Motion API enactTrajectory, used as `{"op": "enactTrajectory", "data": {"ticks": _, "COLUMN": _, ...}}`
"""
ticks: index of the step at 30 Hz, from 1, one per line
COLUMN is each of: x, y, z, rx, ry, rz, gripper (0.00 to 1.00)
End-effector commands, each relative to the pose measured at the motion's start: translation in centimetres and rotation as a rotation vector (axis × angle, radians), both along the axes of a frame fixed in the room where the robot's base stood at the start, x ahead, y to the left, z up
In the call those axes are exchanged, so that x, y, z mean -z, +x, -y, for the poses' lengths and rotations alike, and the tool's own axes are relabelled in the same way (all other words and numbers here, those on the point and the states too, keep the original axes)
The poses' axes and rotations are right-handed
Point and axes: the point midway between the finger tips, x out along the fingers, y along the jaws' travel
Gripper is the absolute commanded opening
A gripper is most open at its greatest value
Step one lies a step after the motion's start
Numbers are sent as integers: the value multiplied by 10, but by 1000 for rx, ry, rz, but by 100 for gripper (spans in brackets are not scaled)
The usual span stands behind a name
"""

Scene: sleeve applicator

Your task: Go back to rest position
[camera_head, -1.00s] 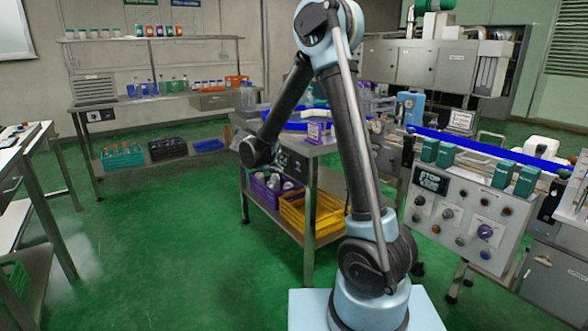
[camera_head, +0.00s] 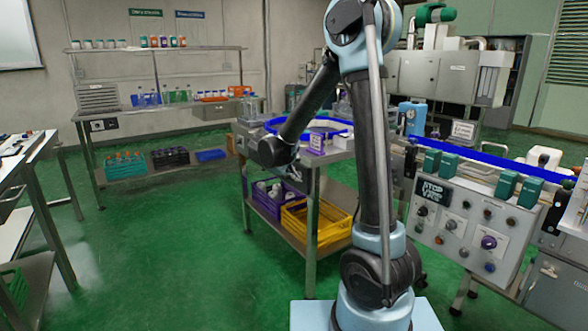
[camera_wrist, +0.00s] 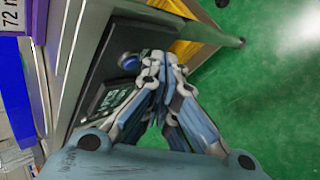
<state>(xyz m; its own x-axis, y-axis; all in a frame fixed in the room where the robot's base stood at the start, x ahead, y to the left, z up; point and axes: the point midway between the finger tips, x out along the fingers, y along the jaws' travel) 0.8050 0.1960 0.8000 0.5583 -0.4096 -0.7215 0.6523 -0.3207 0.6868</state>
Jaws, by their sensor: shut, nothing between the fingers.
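My gripper (camera_wrist: 160,82) shows in the wrist view with its fingertips together and nothing between them. It is above the green floor, close to the dark panel (camera_wrist: 125,55) on the side of the metal cart. In the head view my arm rises from its base, bends at the top and reaches down and left toward the cart.
The metal cart (camera_head: 310,240) holds a purple crate (camera_head: 282,194) and a yellow crate (camera_head: 318,222). A control panel (camera_head: 464,226) and a blue conveyor (camera_head: 500,162) stand at right. A shelved bench (camera_head: 120,110) is at back left. Green floor (camera_head: 170,250) is free at left.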

Motion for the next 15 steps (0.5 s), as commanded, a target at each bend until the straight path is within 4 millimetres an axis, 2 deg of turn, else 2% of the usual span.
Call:
{"op": "enactTrajectory", "data": {"ticks": 1, "x": -6, "y": -9, "z": 16, "rx": 29, "ry": 22, "rz": -8, "gripper": 0}}
{"op": "enactTrajectory", "data": {"ticks": 6, "x": -19, "y": -40, "z": 58, "rx": 117, "ry": 100, "rz": -34, "gripper": 0}}
{"op": "enactTrajectory", "data": {"ticks": 15, "x": -32, "y": -103, "z": 120, "rx": 274, "ry": 239, "rz": -74, "gripper": 0}}
